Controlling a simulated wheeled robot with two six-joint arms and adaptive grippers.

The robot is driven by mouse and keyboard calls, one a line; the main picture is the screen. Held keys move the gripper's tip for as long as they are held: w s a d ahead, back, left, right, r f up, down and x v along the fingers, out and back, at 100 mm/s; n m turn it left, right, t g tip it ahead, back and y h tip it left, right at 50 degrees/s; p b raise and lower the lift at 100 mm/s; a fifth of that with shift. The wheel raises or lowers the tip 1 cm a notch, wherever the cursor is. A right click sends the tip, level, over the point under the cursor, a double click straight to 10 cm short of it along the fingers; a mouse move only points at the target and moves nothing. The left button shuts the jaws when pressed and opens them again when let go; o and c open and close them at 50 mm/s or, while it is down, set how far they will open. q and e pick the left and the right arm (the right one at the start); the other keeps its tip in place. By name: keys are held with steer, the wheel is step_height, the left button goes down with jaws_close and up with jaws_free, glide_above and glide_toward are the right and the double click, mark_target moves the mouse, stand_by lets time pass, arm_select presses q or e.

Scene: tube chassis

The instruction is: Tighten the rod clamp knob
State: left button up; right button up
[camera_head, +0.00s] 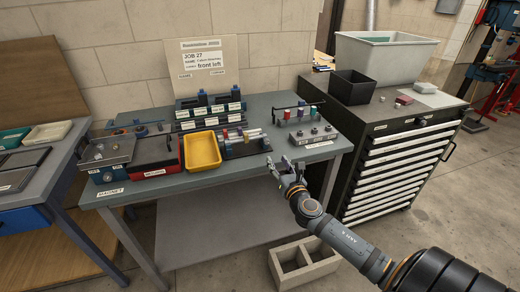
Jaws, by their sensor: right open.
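My right gripper (291,164) is open and empty, in front of the right part of the workbench (222,177) near its front edge. A small fixture (240,147) with coloured pieces on it stands on the bench, left of and beyond the gripper. A plate with several small dark knobs (314,135) lies at the right end of the bench. Behind it stands a thin dark rod rack (299,107) with coloured pieces. Which of these small parts is the rod clamp knob is too small to tell. My left gripper is not in view.
A yellow tray (203,151) and a red bin (156,168) stand left of the fixture. A drawer cabinet (404,158) with a black bin (352,87) stands right of the bench. A concrete block (301,265) lies on the floor. The bench's front right strip is mostly clear.

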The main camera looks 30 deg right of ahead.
mark_target(267, 144)
steer(key=p+x, duration=0.1)
steer(key=x, duration=0.9)
steer(key=shift+w+f, duration=0.1)
steer(key=shift+w, duration=0.15)
jaws_close()
